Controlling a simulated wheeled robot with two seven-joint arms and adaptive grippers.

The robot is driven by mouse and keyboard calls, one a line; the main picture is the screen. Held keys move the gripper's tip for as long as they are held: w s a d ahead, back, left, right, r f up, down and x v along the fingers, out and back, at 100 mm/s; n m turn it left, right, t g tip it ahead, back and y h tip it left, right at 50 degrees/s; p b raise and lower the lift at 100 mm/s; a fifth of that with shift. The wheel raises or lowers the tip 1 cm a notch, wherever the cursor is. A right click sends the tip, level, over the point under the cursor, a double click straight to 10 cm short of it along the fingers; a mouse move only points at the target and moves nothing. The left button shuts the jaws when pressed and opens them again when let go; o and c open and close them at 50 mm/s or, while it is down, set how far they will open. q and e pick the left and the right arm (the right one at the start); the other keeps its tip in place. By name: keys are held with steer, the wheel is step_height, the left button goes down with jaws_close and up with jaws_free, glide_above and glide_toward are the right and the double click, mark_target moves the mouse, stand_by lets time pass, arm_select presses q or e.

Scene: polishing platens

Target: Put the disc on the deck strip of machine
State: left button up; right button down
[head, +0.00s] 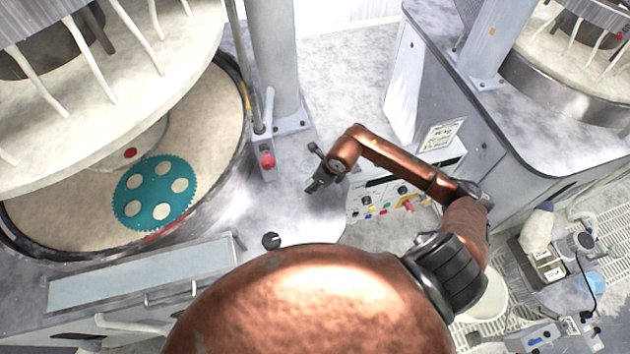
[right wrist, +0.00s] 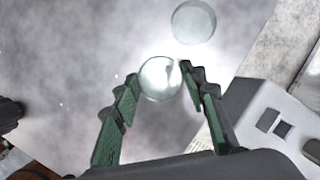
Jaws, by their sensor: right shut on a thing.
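A clear, glassy disc (right wrist: 160,79) sits between the fingertips of my right gripper (right wrist: 160,84) in the right wrist view, and the fingers are shut on it. In the head view my right gripper (head: 314,172) is over the pale deck strip (head: 290,208) of the left machine; the disc is too faint there to make out clearly. In the wrist view the mottled grey deck (right wrist: 70,50) lies beyond the disc; I cannot tell the gap. A second round, pale shape (right wrist: 194,21) shows past the disc; I cannot tell whether it is another disc or a reflection. My left gripper is out of view.
The left machine's round platen (head: 70,218) holds a teal toothed carrier (head: 155,193) with several holes. A red-knobbed post (head: 267,160) and a black knob (head: 271,240) stand on the deck. A control panel (head: 385,206) lies beside the gripper. A second machine (head: 480,120) is right.

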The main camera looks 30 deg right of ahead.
steer(key=shift+f, duration=0.3)
steer(key=shift+f, duration=0.1)
steer(key=shift+f, duration=0.15)
steer(key=c, duration=1.2)
jaws_free()
